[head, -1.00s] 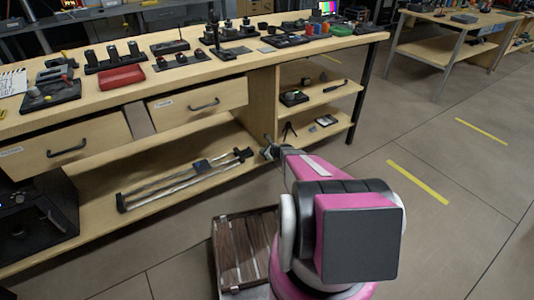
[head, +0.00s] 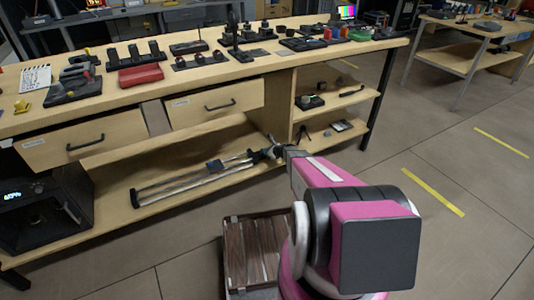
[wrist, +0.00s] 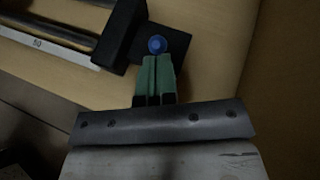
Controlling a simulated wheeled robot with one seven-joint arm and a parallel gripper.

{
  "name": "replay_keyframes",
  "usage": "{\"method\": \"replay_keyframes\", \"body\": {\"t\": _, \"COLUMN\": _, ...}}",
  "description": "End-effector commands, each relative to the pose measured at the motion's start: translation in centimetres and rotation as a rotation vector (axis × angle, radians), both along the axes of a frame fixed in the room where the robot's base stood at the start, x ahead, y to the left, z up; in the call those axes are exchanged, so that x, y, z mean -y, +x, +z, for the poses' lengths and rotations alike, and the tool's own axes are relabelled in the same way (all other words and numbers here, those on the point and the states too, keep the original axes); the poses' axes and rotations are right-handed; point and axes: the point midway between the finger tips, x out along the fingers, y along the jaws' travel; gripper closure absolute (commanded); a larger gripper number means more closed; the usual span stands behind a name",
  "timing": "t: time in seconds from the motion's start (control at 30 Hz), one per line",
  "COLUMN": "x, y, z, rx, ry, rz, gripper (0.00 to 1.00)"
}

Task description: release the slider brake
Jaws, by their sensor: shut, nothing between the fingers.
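The camera slider (head: 190,182) lies on the lower shelf under the workbench, with pale rails, dark end blocks and a small dark carriage (head: 215,166). In the wrist view its rail (wrist: 48,42) with a printed scale meets a black end block (wrist: 122,35). A round blue knob (wrist: 157,44) sits beside that block on a dark plate. My gripper (wrist: 157,62) has green fingers, shut and empty, with tips at the near edge of the knob; I cannot tell whether they touch it. In the head view my gripper (head: 272,150) is at the slider's right end.
The workbench top (head: 125,95) stands above the shelf, with two drawers (head: 85,141) partly pulled out. A black box (head: 40,210) is on the left. A brown wooden crate (head: 257,250) is beside my base.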

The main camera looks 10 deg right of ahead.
Motion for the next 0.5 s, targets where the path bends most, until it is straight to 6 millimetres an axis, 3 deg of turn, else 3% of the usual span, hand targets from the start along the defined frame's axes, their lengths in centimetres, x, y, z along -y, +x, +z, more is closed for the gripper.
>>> {"method": "replay_keyframes", "body": {"t": 0.5, "x": -0.14, "y": 0.41, "z": 0.45, "rx": -0.072, "ry": -0.024, "rz": 0.000, "gripper": 1.00}}
